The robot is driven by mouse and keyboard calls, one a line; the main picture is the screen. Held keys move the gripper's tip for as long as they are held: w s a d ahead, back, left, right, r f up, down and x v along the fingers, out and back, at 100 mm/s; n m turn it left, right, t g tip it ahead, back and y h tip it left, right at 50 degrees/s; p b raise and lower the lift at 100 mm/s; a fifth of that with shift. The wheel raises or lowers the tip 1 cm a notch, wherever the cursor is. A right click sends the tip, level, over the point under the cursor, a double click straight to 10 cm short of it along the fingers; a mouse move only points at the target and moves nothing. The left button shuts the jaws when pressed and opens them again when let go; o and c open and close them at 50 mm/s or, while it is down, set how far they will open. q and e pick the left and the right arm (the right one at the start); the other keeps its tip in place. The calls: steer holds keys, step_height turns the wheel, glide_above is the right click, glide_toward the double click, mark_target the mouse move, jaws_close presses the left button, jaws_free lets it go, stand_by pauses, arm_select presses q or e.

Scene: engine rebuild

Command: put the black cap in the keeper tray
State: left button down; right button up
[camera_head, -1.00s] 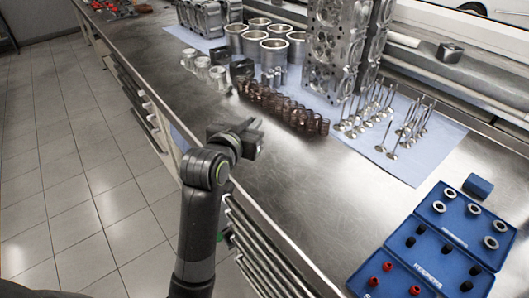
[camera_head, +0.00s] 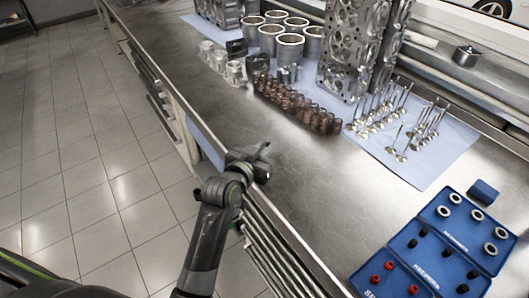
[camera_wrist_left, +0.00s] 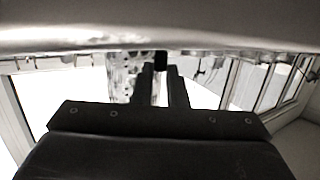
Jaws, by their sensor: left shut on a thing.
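My left gripper (camera_head: 262,154) is near the front edge of the steel workbench, well to the left of the trays. In the left wrist view its fingers (camera_wrist_left: 162,70) are shut on a small black cap (camera_wrist_left: 161,59), which shows between the tips. The head view does not show the cap clearly. The keeper tray (camera_head: 438,268) is the middle section of the blue tray set at the lower right, and several small black pieces stand in it. My right gripper is not in view.
The blue set also has a section with grey rings (camera_head: 455,199) and one with red pieces (camera_head: 389,265). A blue block (camera_head: 484,191) lies behind it. Copper springs (camera_head: 295,104), valves (camera_head: 400,130) and cylinder heads (camera_head: 352,45) stand farther back. Bare bench (camera_head: 330,185) lies between gripper and trays.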

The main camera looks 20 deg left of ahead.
arm_select(q)
steer(key=shift+f, duration=0.75)
steer(key=shift+f, duration=0.2)
steer(key=c, duration=1.5)
jaws_free()
steer(key=shift+o, duration=0.2)
